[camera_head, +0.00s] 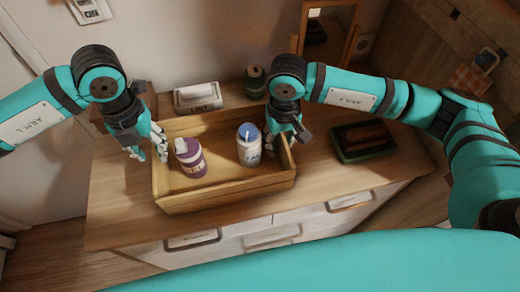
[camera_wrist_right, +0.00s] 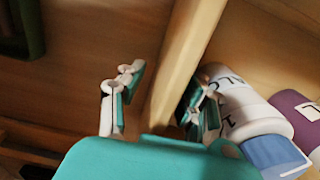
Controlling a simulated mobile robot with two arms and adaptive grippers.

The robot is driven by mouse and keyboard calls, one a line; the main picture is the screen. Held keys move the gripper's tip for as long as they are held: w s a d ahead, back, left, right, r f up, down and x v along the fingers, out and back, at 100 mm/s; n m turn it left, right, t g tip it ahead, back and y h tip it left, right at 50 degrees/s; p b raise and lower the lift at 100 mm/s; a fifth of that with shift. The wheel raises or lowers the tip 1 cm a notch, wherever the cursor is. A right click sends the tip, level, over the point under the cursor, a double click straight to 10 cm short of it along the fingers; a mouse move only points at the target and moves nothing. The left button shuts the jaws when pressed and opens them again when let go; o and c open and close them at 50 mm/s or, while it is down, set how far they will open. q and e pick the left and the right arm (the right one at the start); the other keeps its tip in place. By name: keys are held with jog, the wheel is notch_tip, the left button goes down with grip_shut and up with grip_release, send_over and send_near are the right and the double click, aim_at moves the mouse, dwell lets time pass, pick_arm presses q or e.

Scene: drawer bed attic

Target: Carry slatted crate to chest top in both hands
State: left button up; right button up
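The wooden crate (camera_head: 225,192) stands on the chest top (camera_head: 115,205), and its slats are hard to make out. A purple-and-white bottle (camera_head: 190,158) and a white bottle with a blue cap (camera_head: 249,145) stand inside it. My left gripper (camera_head: 147,150) is open at the crate's left wall, with fingers apart around the rim. My right gripper (camera_head: 283,140) is at the right wall. In the right wrist view my right gripper (camera_wrist_right: 158,105) is open, one finger outside the wall (camera_wrist_right: 180,75) and one inside, with a gap on the outer side. The inner finger is close to the white bottle.
A white box (camera_head: 198,97) and a dark green can (camera_head: 254,82) stand behind the crate. A dark green tray (camera_head: 362,140) with brown items lies to its right. A wood-framed mirror (camera_head: 327,30) stands at the back. Chest drawers (camera_head: 272,236) face the front.

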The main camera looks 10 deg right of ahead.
pick_arm(q)
notch_tip(320, 180, up, 2)
jog(key=shift+r, duration=0.35)
pick_arm(e)
jog(key=shift+r, duration=0.1)
pick_arm(q)
jog(key=shift+r, duration=0.1)
pick_arm(e)
jog(key=shift+r, duration=0.3)
notch_tip(320, 180, up, 11)
jog(key=shift+r, duration=0.1)
pick_arm(q)
jog(key=shift+s, duration=0.1)
pick_arm(e)
jog(key=shift+s, duration=0.1)
